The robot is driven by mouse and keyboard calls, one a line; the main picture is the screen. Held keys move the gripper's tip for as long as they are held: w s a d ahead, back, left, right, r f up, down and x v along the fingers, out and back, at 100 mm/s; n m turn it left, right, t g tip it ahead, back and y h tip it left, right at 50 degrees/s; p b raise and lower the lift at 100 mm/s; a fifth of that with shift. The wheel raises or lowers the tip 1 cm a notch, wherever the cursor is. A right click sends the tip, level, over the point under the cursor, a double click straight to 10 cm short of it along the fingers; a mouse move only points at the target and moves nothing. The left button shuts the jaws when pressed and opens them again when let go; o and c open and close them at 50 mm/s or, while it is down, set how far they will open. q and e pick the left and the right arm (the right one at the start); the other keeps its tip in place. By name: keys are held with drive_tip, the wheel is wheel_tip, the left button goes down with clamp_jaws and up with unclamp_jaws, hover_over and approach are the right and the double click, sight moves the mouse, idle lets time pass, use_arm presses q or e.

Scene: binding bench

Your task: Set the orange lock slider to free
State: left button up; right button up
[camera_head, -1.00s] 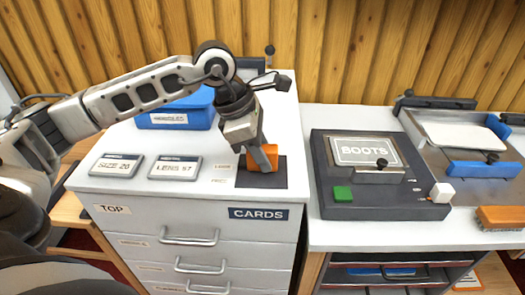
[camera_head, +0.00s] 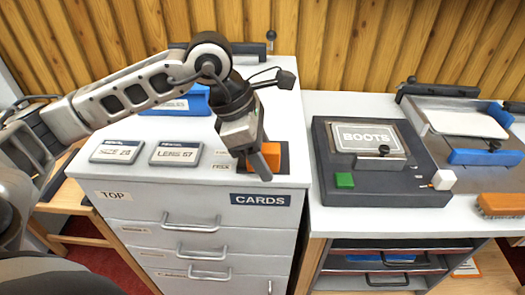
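The orange lock slider (camera_head: 269,164) stands on a dark plate (camera_head: 284,148) on top of the white drawer cabinet (camera_head: 150,187). It is at the front end of the plate, level with the lower FREE label (camera_head: 221,167); the other small label (camera_head: 223,152) is behind that, too blurred to read surely. My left gripper (camera_head: 263,168) reaches down to the slider, its finger against or right beside the slider's left side and hiding part of it. I cannot tell whether its fingers are apart or grip the slider. My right gripper is not in view.
Two label cards (camera_head: 117,151) and (camera_head: 176,153) lie left of the slider. A blue box (camera_head: 190,102) stands behind my arm. To the right, across a gap, are the BOOTS device (camera_head: 335,200) with its green button (camera_head: 344,180), and a tray with blue bars (camera_head: 486,157).

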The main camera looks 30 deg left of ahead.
use_arm(q)
drive_tip(key=shift+w+a+r, duration=0.1)
drive_tip(key=shift+a+r, duration=0.15)
drive_tip(key=shift+r, duration=0.2)
drive_tip(key=v, duration=1.5)
drive_tip(key=shift+s+f, duration=0.1)
drive_tip(key=shift+s, duration=0.1)
